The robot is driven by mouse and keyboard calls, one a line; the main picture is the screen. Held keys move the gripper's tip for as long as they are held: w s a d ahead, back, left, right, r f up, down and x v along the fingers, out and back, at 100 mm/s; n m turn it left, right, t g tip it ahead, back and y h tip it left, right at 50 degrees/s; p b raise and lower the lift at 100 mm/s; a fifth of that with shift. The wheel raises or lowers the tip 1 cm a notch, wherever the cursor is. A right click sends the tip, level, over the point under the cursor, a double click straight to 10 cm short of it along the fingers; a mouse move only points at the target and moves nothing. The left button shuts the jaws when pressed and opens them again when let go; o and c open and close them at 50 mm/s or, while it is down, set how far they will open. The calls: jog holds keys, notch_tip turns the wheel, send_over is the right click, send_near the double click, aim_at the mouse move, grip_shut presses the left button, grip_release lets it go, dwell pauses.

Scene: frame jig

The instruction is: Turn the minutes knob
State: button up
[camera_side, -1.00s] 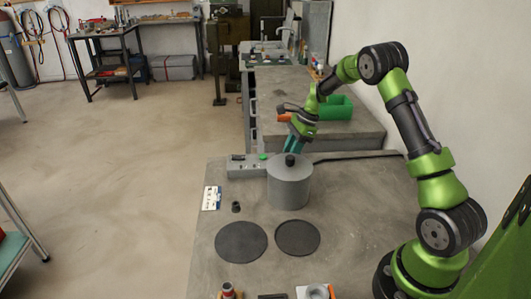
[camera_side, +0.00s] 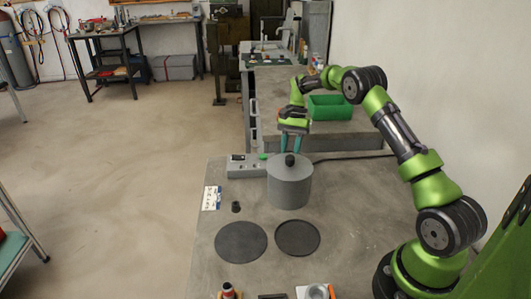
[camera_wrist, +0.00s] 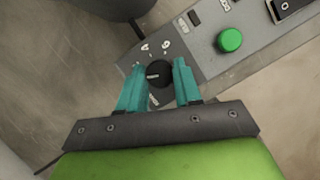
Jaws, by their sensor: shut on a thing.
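In the wrist view, the black minutes knob (camera_wrist: 157,74) is on a grey control box (camera_wrist: 205,50), with white dial marks around it. My gripper (camera_wrist: 157,82) has its teal fingers on either side of the knob, shut on it. In the side view, my gripper (camera_side: 290,143) is behind the grey cylinder (camera_side: 289,184), which hides the fingertips and the knob. The left part of the control box (camera_side: 243,170) shows beside the cylinder.
A green button (camera_wrist: 230,40) and a black switch (camera_wrist: 287,8) are on the box to the right of the knob. The grey cylinder with a black top knob stands close in front. Two dark discs (camera_side: 241,242) (camera_side: 297,237) lie nearer. A green bin (camera_side: 330,107) is behind.

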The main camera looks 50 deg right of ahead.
jog(key=n+g+h, duration=0.1)
jog(key=n, duration=0.3)
jog(key=shift+w+n, duration=0.15)
jog(key=shift+n, duration=0.15)
jog(key=shift+g, duration=0.3)
jog(key=o, duration=1)
jog(key=shift+o, duration=0.2)
jog(key=v, duration=0.6)
jog(key=shift+d, duration=0.1)
jog(key=shift+w+r, duration=0.2)
jog(key=shift+r, duration=0.5)
